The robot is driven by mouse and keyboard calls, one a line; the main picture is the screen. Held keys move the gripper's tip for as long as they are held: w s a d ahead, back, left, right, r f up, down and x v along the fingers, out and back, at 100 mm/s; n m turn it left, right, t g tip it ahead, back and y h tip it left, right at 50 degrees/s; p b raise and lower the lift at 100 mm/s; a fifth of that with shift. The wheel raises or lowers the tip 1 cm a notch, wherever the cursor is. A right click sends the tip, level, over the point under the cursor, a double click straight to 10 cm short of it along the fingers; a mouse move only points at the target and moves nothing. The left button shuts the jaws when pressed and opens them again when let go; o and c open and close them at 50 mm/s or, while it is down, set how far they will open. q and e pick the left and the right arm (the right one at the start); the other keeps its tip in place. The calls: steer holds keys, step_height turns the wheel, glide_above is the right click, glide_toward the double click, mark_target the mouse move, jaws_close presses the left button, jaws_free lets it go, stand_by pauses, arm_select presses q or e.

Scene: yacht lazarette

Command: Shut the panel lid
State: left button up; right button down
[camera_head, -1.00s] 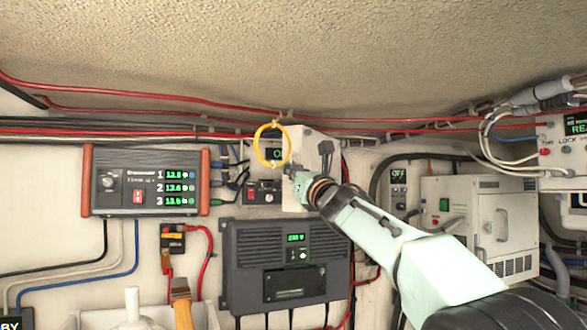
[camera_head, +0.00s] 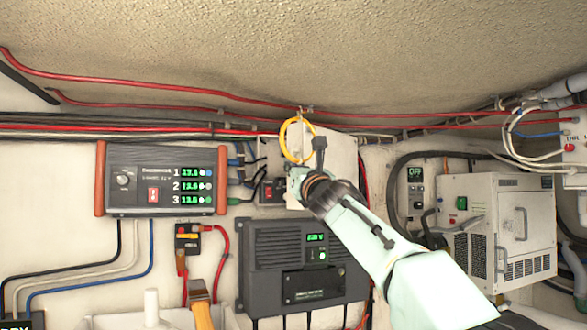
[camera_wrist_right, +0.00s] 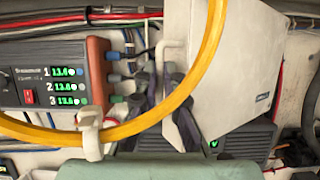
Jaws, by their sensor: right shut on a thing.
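The panel lid (camera_head: 340,152) is a pale, flat plate on the back wall, standing out from the small switch panel (camera_head: 272,190), which is partly covered. In the right wrist view the lid (camera_wrist_right: 235,75) fills the upper middle, with a bent white handle (camera_wrist_right: 168,50) at its left edge. My right gripper (camera_head: 293,180) is at the lid's left edge. In the wrist view its dark fingers (camera_wrist_right: 167,95) are shut at the handle; the exact contact is hard to see. My left gripper is not in view.
A yellow loop (camera_head: 285,145) hangs by the lid and crosses close before the wrist camera. A three-readout unit (camera_head: 160,180) is left, a dark charger box (camera_head: 300,265) below, a white cabinet (camera_head: 500,225) right. Red cables (camera_head: 180,92) run above.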

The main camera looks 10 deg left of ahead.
steer(key=shift+s+a, duration=0.15)
steer(key=shift+a, duration=0.15)
steer(key=c, duration=2)
jaws_free()
steer(key=shift+s+d, duration=0.1)
steer(key=shift+d, duration=0.05)
steer(key=o, duration=0.5)
steer(key=shift+a, duration=0.7)
steer(key=shift+o, duration=0.2)
steer(key=shift+d, duration=0.1)
